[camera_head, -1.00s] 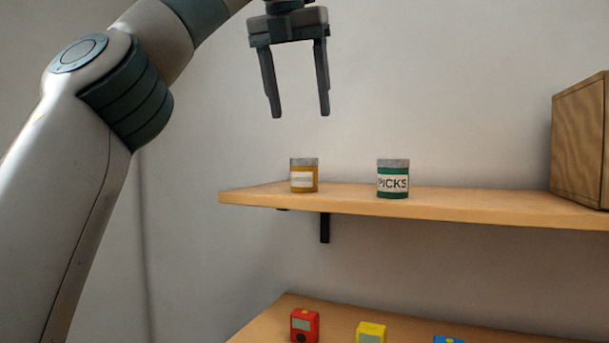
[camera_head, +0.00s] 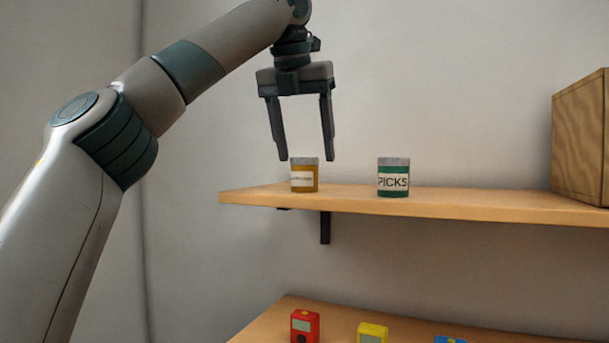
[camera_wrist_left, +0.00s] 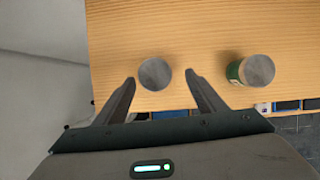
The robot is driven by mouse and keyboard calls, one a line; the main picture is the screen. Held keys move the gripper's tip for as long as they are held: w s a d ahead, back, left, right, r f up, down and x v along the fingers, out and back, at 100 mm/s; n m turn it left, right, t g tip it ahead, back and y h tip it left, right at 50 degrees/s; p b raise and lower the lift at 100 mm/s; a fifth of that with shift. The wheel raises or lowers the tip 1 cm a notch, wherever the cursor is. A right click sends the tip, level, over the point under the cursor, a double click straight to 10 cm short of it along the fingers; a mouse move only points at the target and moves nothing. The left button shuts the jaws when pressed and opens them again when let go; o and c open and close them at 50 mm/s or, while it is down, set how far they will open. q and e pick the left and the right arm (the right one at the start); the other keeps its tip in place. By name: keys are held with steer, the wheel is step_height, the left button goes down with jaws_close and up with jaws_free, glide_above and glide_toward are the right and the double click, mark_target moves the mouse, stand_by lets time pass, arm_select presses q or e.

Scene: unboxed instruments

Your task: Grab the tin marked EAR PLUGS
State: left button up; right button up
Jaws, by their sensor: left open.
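An amber tin (camera_head: 304,183) with a grey lid and a white label stands upright near the left end of the upper shelf (camera_head: 460,206). Its label is too small to read. A green tin (camera_head: 393,182) marked PICKS stands to its right. My left gripper (camera_head: 305,159) is open, pointing down, with its fingertips about level with the amber tin's lid. In the left wrist view, the amber tin's grey lid (camera_wrist_left: 155,74) shows between and just beyond the open fingers (camera_wrist_left: 159,82). The green tin (camera_wrist_left: 250,71) is right of them. My right gripper is not in view.
A wooden box (camera_head: 582,140) stands at the shelf's right end. A lower shelf (camera_head: 285,316) holds a red device (camera_head: 305,326), a yellow one (camera_head: 372,333) and a blue one (camera_head: 449,340). The shelf between the green tin and the box is clear.

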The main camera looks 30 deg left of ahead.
mark_target(304, 170)
arm_select(q)
steer(key=shift+w, duration=0.1)
steer(key=shift+w+a+f+p, duration=0.2)
steer(key=shift+f, duration=0.5)
steer(key=shift+w+a+f+p, duration=0.15)
steer(key=shift+a+f+p, duration=0.05)
steer(key=shift+f, duration=0.45)
steer(key=shift+w+a+f+p, duration=0.2)
steer(key=shift+f, duration=0.5)
steer(key=shift+w+d+f, duration=0.1)
steer(key=shift+w+f, duration=0.15)
steer(key=shift+f, duration=0.2)
steer(key=shift+s, duration=0.1)
steer(key=c, duration=1.2)
